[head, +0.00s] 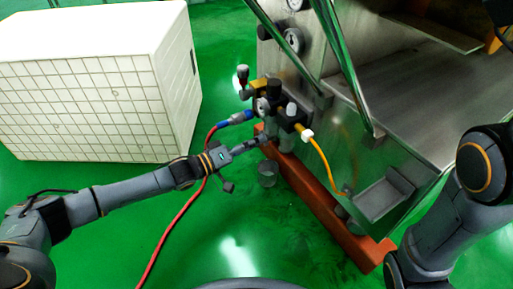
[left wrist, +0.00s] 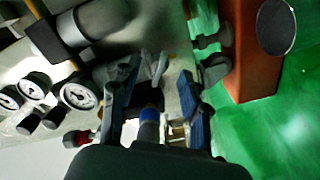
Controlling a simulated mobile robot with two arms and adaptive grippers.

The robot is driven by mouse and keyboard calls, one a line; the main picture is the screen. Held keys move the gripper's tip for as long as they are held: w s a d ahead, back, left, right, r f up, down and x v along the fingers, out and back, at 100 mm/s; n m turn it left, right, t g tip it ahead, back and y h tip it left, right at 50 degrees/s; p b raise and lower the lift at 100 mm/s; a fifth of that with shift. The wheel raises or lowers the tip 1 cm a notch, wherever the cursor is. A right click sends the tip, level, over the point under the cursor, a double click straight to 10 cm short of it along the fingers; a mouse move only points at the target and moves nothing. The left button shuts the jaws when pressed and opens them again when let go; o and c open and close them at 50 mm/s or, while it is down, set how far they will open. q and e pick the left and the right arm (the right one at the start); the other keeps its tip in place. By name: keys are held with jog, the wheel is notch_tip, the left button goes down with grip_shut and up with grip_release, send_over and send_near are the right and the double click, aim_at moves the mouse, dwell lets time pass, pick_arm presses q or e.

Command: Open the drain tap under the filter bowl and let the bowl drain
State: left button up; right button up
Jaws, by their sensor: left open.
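The air unit (head: 270,95) hangs on the side of the steel machine, with gauges, a red hose and a yellow hose. The clear filter bowl (head: 287,140) is small under it, partly hidden by fittings. My left gripper (head: 263,138) is beside the bowl at its lower left. In the left wrist view the left gripper (left wrist: 157,85) is open, and a small pale grey part (left wrist: 158,68) shows between its fingers. I cannot tell if this is the drain tap or if a finger touches it. A small grey cup (head: 268,174) stands on the floor below. My right gripper is outside the view.
The orange-red base beam (head: 325,200) runs along the machine's foot. The red hose (head: 180,225) passes by my left wrist and over the green floor. The yellow hose (head: 322,160) hangs right of the unit. A large white tiled box (head: 90,100) stands at left.

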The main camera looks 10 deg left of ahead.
pick_arm(q)
jog(key=shift+w+d, duration=0.35)
grip_shut()
jog(key=shift+r+m+p, duration=0.1)
jog(key=shift+m+p, duration=2.95)
jog(key=shift+m, duration=0.85)
